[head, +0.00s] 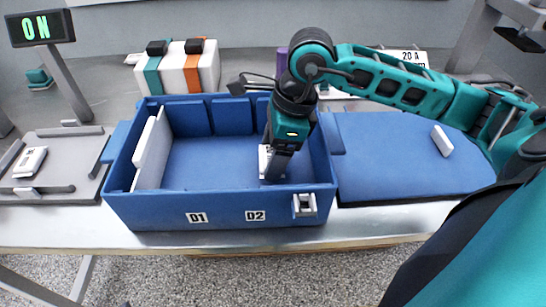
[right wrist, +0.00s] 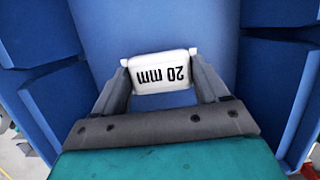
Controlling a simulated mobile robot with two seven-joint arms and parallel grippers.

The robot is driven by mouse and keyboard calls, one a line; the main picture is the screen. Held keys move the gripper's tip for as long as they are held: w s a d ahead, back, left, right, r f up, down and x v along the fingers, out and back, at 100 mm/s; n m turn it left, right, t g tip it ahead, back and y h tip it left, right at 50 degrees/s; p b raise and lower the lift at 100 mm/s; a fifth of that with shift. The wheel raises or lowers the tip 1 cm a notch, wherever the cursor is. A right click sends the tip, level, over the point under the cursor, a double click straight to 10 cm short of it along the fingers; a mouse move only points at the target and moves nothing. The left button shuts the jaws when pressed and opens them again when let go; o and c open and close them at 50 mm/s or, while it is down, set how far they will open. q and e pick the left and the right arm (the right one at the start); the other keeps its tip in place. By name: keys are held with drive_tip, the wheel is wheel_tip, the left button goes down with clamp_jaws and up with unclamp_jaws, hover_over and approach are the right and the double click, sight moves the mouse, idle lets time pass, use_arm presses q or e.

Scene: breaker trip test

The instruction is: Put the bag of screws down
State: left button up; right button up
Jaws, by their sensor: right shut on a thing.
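The bag of screws is a small white bag marked "20 mm" (right wrist: 161,72), seen upside down in the right wrist view. My right gripper (head: 273,172) reaches down into the right part of the blue bin (head: 219,211). Its two fingers are shut on the bag's sides, and the bag shows between them in the right wrist view. In the head view the bag (head: 265,160) is partly hidden by the gripper, low in the bin. I cannot tell whether it touches the floor. My left gripper is not in view.
The bin has labels D1 and D2 and a white divider (head: 152,153) at its left. A blue mat (head: 390,155) with a small white block (head: 442,140) lies right.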

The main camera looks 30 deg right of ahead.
drive_tip(key=shift+f, duration=0.85)
drive_tip(key=shift+f, duration=0.1)
drive_tip(key=o, duration=1.1)
drive_tip(key=p+v, duration=0.1)
drive_tip(key=v, duration=1.1)
drive_tip(key=shift+p, duration=0.35)
